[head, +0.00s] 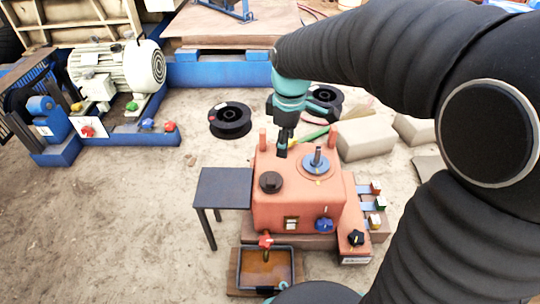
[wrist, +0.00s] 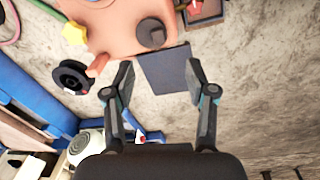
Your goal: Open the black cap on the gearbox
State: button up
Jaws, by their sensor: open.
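The gearbox (head: 298,205) is an orange-red box in the lower middle of the head view. The black cap (head: 271,181) sits on the left part of its top; it also shows near the top of the wrist view (wrist: 151,33) as a dark round knob. My gripper (head: 283,145) is over the far side of the gearbox, behind the cap in the head view. In the wrist view my gripper (wrist: 158,68) has its two fingers spread wide with nothing between them. The cap lies ahead of the fingertips, apart from them.
A dark side table (head: 222,188) stands left of the gearbox. A shaft with a blue disc (head: 318,165) rises right of the cap. An orange post (head: 262,139) stands at the far edge. An oil tray (head: 266,268) lies in front.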

aim_at(271, 180)
jog(key=w+a+f+n+b, duration=0.1)
jog(key=f, duration=0.5)
jog(key=w+a+f+n+b, duration=0.1)
jog(key=f, duration=0.5)
jog(key=w+a+f+n+g+b, duration=0.1)
jog(key=f, duration=0.5)
jog(key=shift+a+f, duration=0.2)
jog(key=shift+f, duration=0.05)
grip_shut()
